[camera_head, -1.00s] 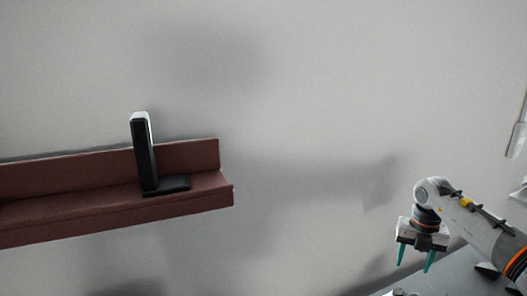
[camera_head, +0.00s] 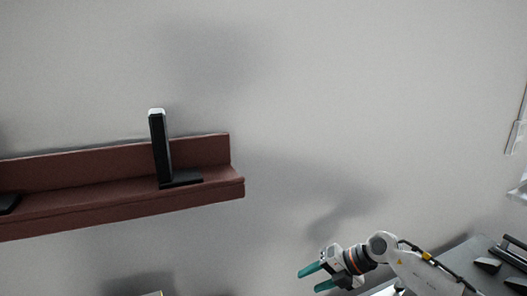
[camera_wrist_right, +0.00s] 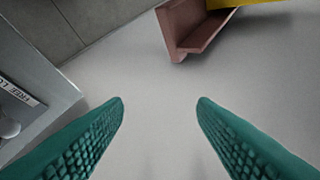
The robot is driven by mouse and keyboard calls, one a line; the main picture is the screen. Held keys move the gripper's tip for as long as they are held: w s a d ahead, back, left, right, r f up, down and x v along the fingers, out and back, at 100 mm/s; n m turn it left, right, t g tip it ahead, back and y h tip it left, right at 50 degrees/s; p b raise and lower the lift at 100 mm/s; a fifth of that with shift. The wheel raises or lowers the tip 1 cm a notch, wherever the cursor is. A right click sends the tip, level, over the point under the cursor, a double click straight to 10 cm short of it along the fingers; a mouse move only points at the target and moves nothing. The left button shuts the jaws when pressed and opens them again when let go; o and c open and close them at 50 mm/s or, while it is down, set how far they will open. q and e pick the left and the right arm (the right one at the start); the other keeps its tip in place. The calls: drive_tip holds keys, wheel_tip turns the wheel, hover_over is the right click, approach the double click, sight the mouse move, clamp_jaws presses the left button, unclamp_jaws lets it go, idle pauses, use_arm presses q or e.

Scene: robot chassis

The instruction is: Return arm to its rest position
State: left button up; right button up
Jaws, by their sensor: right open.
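My right gripper (camera_head: 316,277) is at the lower middle right of the head view, with its teal fingers pointing left. In the right wrist view the two teal fingers (camera_wrist_right: 160,112) stand wide apart with nothing between them. The gripper is open and empty, clear of the shelf. My right arm reaches in from the lower right. My left gripper is not in view.
A reddish-brown wall shelf (camera_head: 215,150) is at the left, holding an upright black bookend (camera_head: 160,150); the shelf also shows in the right wrist view (camera_wrist_right: 186,28). A grey surface (camera_head: 465,262) with dark items is at lower right. The wall between is bare.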

drive_tip(key=s+a+r+m+t+y, duration=0.5)
drive_tip(key=a+r+m+t, duration=0.35)
drive_tip(key=m+t, duration=0.35)
drive_tip(key=s+d+f+m+g+h, duration=0.1)
drive_tip(key=s+d+f+m+h, duration=0.8)
drive_tip(key=d+f+m+h, duration=0.6)
drive_tip(key=s+d+f+m+g+y, duration=0.1)
drive_tip(key=s+f+m+g, duration=0.3)
drive_tip(key=s, duration=0.7)
drive_tip(key=s+f+m+g, duration=0.1)
drive_tip(key=s+f+g, duration=0.1)
drive_tip(key=s+g, duration=0.6)
wheel_tip(320, 180, down, 28)
drive_tip(key=s+b, duration=0.3)
drive_tip(key=b, duration=0.2)
drive_tip(key=s+d+f+b, duration=0.1)
drive_tip(key=s+f+b, duration=0.1)
drive_tip(key=s+f, duration=0.6)
drive_tip(key=s+d+f+b, duration=0.2)
drive_tip(key=s+f, duration=0.7)
drive_tip(key=f, duration=0.7)
drive_tip(key=shift+s+g+b, duration=0.15)
drive_tip(key=shift+g+b, duration=0.25)
drive_tip(key=shift+b, duration=0.1)
